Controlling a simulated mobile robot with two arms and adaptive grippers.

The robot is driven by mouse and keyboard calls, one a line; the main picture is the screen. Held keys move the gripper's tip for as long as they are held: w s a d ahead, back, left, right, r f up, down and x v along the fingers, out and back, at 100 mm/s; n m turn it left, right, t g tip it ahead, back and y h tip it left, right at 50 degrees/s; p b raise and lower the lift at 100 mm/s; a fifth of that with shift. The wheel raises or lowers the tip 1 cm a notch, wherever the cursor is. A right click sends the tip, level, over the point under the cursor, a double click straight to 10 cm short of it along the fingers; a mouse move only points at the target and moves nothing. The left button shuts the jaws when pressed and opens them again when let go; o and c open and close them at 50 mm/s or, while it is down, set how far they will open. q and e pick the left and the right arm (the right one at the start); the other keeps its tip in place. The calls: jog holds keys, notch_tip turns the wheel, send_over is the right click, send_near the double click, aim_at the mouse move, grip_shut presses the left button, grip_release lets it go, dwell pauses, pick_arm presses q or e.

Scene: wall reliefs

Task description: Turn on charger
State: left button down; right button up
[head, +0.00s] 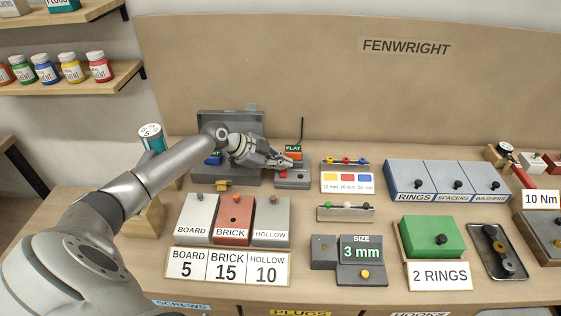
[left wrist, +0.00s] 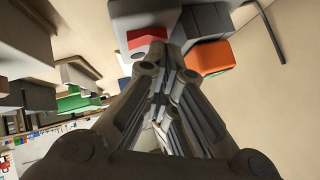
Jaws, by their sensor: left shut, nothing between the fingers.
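The charger (head: 297,183) is a grey unit on the bench with a red button (head: 283,173) on its front left. An orange block (head: 294,155) sits at its back under a small green-lettered "FLAT" display (head: 292,148). My left gripper (head: 288,164) is shut and empty, its fingertips close above the charger near the red button. In the left wrist view the shut fingertips (left wrist: 160,48) overlap the edge of a red part (left wrist: 146,36), with the orange block (left wrist: 208,58) beside them. I cannot tell whether they touch. My right gripper is out of view.
An open grey case (head: 240,122) stands left of the charger, partly behind my arm. A thin dark antenna or rod (head: 302,130) rises behind it. A colour-labelled holder (head: 345,182) stands to the right. Board, brick and hollow blocks (head: 235,222) stand in front.

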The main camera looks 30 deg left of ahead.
pick_arm(q)
jog(key=shift+w+a+f+b, duration=0.25)
jog(key=shift+f+b, duration=0.2)
jog(key=shift+b, duration=0.7)
jog(key=shift+r+g+p, duration=0.2)
jog(key=shift+g+p, duration=0.1)
jog(key=shift+d, duration=0.1)
jog(key=shift+s, duration=0.1)
jog(key=shift+s+d+f+p, duration=0.15)
jog(key=shift+s+d+p, duration=0.25)
jog(key=shift+s, duration=0.25)
